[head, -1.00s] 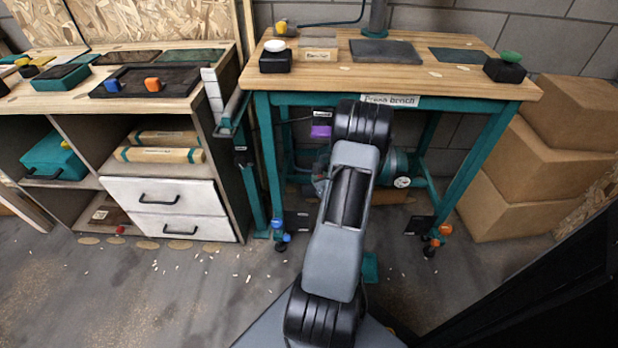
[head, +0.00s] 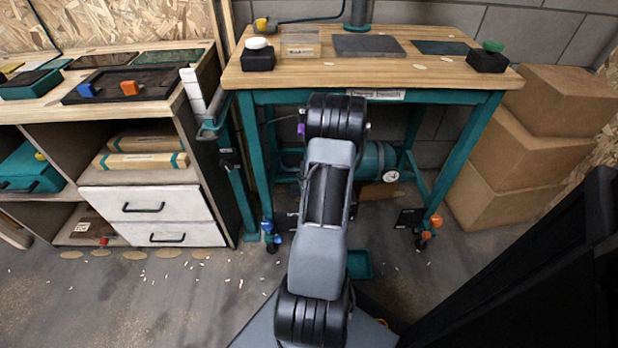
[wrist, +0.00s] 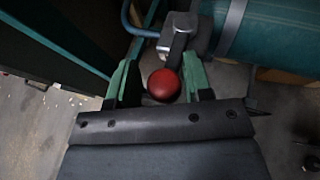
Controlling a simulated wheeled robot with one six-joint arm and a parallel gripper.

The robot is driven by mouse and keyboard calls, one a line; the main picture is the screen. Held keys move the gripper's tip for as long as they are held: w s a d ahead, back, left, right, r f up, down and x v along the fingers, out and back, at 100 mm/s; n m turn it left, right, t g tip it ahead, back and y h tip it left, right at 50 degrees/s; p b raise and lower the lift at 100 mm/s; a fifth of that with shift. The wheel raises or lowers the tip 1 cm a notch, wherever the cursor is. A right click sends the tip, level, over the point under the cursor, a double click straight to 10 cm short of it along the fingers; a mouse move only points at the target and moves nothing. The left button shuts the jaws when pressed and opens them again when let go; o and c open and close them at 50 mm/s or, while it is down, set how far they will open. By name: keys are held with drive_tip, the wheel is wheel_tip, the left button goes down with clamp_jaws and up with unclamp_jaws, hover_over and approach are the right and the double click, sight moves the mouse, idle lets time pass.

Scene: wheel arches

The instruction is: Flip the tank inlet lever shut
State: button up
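The inlet lever shows in the wrist view as a dark stem (wrist: 177,50) with a red ball knob (wrist: 164,85). The stem runs up to a grey metal valve fitting (wrist: 178,28) beside the teal tank (wrist: 268,35). My gripper (wrist: 158,80) is open, its green fingers on either side of the knob. A gap shows between the left finger and the knob; whether the right finger touches it I cannot tell. In the head view the tank (head: 376,160) lies under the bench, with a round white gauge (head: 391,176). There my arm hides the lever and gripper.
The press bench (head: 330,75) stands over the tank, its teal legs on both sides of my arm. A drawer cabinet (head: 150,212) stands to the left and stacked cardboard boxes (head: 530,150) to the right. A blue pipe (wrist: 138,22) runs near the left finger.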

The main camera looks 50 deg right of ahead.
drive_tip(key=shift+o, duration=0.9)
drive_tip(key=shift+s, duration=0.1)
drive_tip(key=shift+s, duration=0.2)
drive_tip(key=p+v, duration=0.6)
drive_tip(key=v, duration=0.7)
drive_tip(key=shift+a, duration=0.15)
drive_tip(key=shift+s+r, duration=0.1)
